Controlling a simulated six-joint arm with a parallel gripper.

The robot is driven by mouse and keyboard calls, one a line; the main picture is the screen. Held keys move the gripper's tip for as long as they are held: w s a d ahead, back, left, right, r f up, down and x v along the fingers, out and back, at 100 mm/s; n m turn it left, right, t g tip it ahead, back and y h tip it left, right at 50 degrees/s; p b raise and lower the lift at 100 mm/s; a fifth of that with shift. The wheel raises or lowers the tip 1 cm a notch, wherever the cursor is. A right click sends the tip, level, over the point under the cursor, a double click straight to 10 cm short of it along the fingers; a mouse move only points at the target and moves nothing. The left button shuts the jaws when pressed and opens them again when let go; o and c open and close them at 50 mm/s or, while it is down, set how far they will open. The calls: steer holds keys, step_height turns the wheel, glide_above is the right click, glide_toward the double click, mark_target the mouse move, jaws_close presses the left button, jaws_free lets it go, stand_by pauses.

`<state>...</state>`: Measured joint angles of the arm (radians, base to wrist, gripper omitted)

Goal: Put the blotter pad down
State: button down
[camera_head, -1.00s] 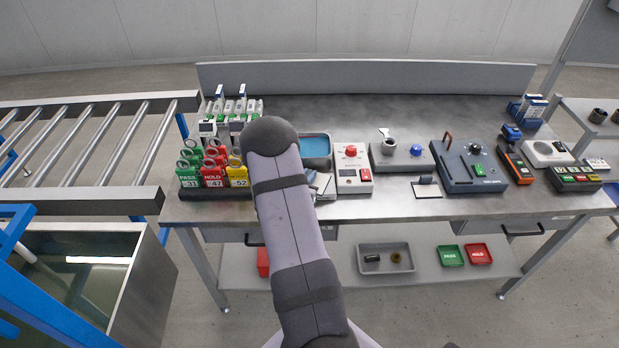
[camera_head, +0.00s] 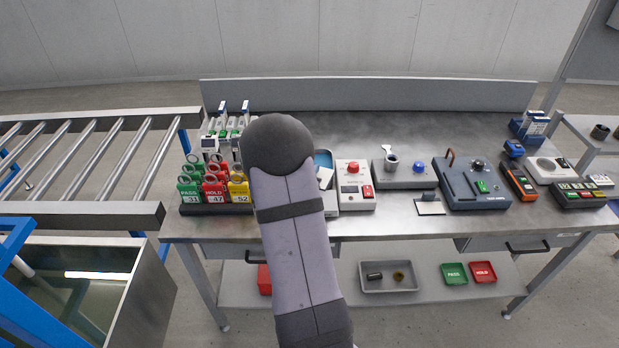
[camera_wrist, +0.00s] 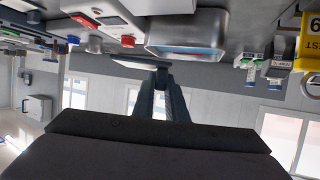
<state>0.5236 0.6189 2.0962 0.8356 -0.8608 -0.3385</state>
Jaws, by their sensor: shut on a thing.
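My gripper (camera_wrist: 163,72) is shut on a thin pale pad, which I take to be the blotter pad (camera_wrist: 136,62). In the wrist view the pad sticks out from the fingertips, beside the blue-floored tray (camera_wrist: 188,51). In the head view my own arm hides the gripper. A pale piece, likely the pad (camera_head: 326,176), shows just right of the arm, in front of the tray (camera_head: 323,157). I cannot tell whether the pad touches anything below it.
A station with a red knob (camera_head: 354,186) stands right of the arm. Farther right are a grey cup station (camera_head: 405,172), a white card with a dark block (camera_head: 430,208) and a dark blue tester (camera_head: 472,185). Tagged padlocks (camera_head: 214,190) stand left. Bench (camera_head: 300,228) front edge is clear.

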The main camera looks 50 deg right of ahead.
steer(key=shift+r, duration=0.35)
